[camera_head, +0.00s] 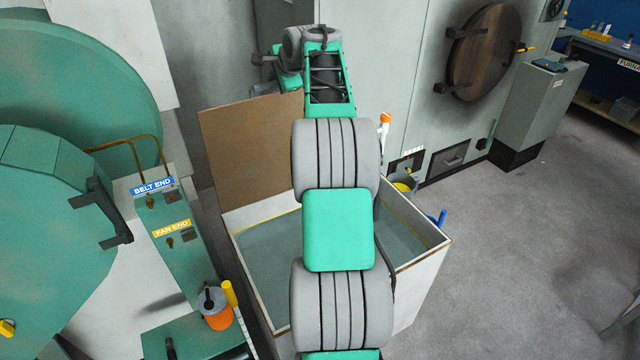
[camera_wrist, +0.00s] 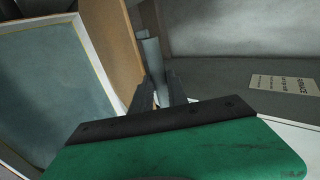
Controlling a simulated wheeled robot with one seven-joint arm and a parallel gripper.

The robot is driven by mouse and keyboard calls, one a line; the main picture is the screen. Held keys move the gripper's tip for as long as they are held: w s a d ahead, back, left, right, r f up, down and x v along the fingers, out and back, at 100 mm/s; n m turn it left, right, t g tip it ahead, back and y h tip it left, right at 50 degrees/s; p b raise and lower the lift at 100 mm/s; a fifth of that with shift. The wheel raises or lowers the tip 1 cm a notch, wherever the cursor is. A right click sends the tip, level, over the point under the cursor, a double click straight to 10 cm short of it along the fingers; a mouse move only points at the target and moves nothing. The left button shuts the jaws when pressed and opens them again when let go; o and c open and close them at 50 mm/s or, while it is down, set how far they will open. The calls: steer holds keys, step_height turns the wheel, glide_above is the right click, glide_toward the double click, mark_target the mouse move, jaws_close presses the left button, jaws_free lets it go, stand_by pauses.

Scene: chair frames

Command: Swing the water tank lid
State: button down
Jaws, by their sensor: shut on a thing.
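The water tank (camera_head: 417,262) is an open white-walled box with blue-grey water in it. Its brown lid (camera_head: 250,150) stands nearly upright along the tank's back left side. In the wrist view the lid (camera_wrist: 119,50) shows edge-on, with the tank's water (camera_wrist: 55,95) to its left. My gripper (camera_wrist: 158,92) is shut on a pale grey bar (camera_wrist: 153,60) beside the lid's edge; how the bar joins the lid is not clear. In the head view my arm covers the middle of the tank, and the fingertips cannot be made out.
A green machine (camera_head: 50,200) and a control panel (camera_head: 165,215) stand on the left. An orange-and-grey container (camera_head: 215,310) sits near the tank's front left. A grey cabinet wall with a round wooden disc (camera_head: 485,52) is behind. Open floor (camera_head: 520,250) lies to the right.

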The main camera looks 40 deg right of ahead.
steer(key=s+a+f+b, duration=0.2)
steer(key=s+f+b, duration=0.1)
steer(key=s, duration=0.3)
steer(key=s+a+f+b, duration=0.1)
steer(key=s+f+b, duration=0.2)
steer(key=s+b, duration=0.3)
steer(key=shift+a, duration=0.35)
steer(key=s+a+f+b, duration=0.3)
steer(key=s+f+b, duration=0.5)
steer(key=s, duration=0.3)
stand_by(0.3)
steer(key=s+a+f+b, duration=0.2)
steer(key=s+f+b, duration=0.3)
steer(key=s+f, duration=0.3)
steer(key=shift+s+a+f+b, duration=0.25)
steer(key=shift+a+f+b, duration=0.1)
steer(key=shift+f, duration=1)
